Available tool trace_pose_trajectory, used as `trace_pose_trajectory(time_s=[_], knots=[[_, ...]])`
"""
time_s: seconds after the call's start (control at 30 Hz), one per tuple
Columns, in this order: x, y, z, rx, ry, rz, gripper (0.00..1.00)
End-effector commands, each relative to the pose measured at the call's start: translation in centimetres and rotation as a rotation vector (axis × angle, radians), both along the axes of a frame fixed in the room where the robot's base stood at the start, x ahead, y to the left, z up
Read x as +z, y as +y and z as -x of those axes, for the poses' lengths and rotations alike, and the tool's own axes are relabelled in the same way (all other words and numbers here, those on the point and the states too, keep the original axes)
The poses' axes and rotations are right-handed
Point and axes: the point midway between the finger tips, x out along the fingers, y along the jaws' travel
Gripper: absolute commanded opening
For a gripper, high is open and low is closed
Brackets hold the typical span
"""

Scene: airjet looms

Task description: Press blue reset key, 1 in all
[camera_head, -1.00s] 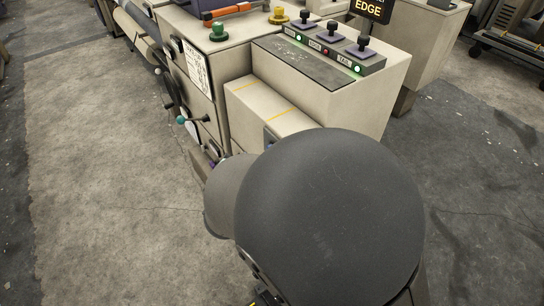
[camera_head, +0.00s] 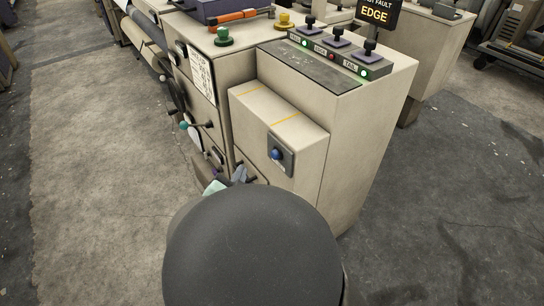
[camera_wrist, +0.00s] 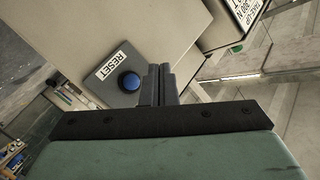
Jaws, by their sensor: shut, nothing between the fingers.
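The blue reset key (camera_head: 277,153) is a round blue button on a dark plate on the front of the beige loom box. In the wrist view the blue reset key (camera_wrist: 129,82) sits on its plate beside a white RESET label (camera_wrist: 108,67). My gripper (camera_wrist: 159,70) is shut and empty; its fingertips appear just right of the key in the wrist view, and I cannot tell the gap to the panel. In the head view my gripper (camera_head: 238,174) shows partly, below and left of the key, with the rest hidden behind my dark arm.
The loom box (camera_head: 300,165) stands out from the machine. Levers (camera_head: 200,124) stick out left of the box. Floor is clear on both sides.

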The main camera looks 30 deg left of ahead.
Motion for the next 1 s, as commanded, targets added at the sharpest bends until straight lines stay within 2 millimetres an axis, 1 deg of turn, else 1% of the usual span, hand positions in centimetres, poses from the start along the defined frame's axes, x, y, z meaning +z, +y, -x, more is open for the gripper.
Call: trace_pose_trajectory(time_s=[0.03, 0.2, 0.4, 0.6, 1.0], knots=[[-0.1, -0.4, -0.7, -0.002, -0.001, 0.0, 0.0], [-0.2, -1.6, -2.9, -0.002, 0.0, 0.0, 0.0], [-0.2, -2.5, -4.7, -0.002, 0.001, -0.001, 0.0], [0.0, -2.9, -5.4, 0.0, 0.002, -0.001, 0.0], [0.0, -2.9, -5.4, 0.001, 0.001, 0.0, 0.0]])
